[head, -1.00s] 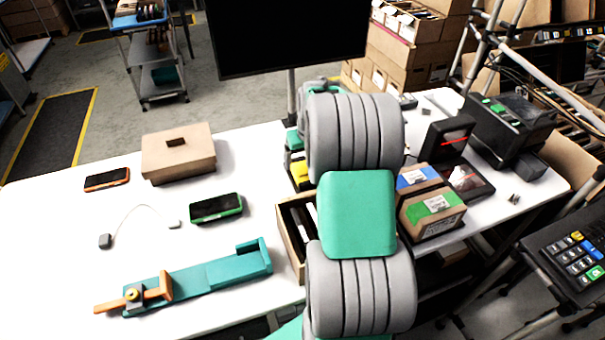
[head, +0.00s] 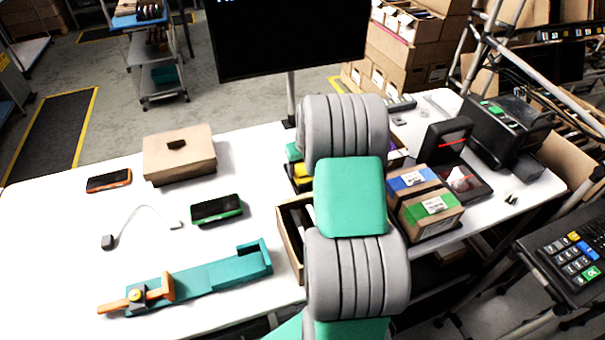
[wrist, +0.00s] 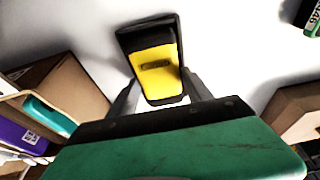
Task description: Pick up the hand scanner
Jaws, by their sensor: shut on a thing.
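The hand scanner (wrist: 157,72) has a yellow body and a black head end, and shows at the top middle of the wrist view. My gripper (wrist: 161,82) has its two grey fingers on either side of the yellow body and is shut on it. The white surface shows around the scanner; I cannot tell whether it touches the table. In the head view a yellow and dark patch (head: 303,172), apparently the scanner, shows left of my arm. My arm hides most of the gripper there.
A brown box (head: 180,155), a green-edged device (head: 216,209) and a teal fixture (head: 205,279) stand on the white table to the left. An open wooden tray (head: 290,245) is close to my arm. Cartons (head: 428,208) and a black device (head: 447,140) stand right.

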